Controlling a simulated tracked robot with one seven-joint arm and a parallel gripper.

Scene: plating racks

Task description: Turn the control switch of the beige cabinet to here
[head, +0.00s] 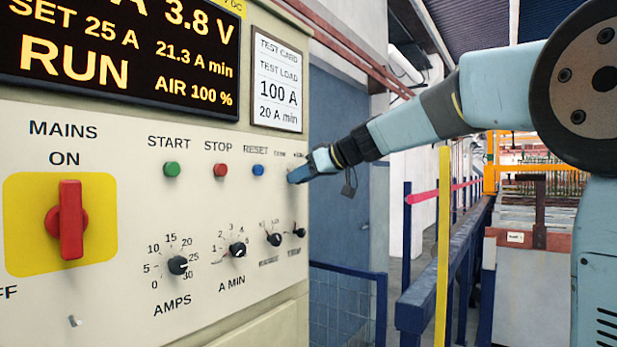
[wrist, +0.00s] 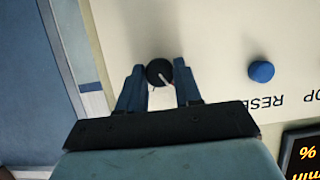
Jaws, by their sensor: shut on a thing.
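The beige cabinet (head: 130,120) fills the left of the head view. My gripper (head: 298,175) reaches its front panel near the right edge, to the right of the blue RESET button (head: 258,169). In the wrist view, my gripper (wrist: 160,76) has one finger on each side of a round black control switch (wrist: 159,70) and is shut on it. A white pointer line on the switch slants toward the lower right of that view. In the head view the gripper hides the switch, and the small lettering above it is too blurred to read.
The blue button also shows in the wrist view (wrist: 261,71). Green START (head: 172,169) and red STOP (head: 220,170) buttons stand left of it. Several small black knobs, including AMPS (head: 177,265), sit below. A red MAINS handle (head: 68,220) is far left. A blue railing (head: 350,272) stands right.

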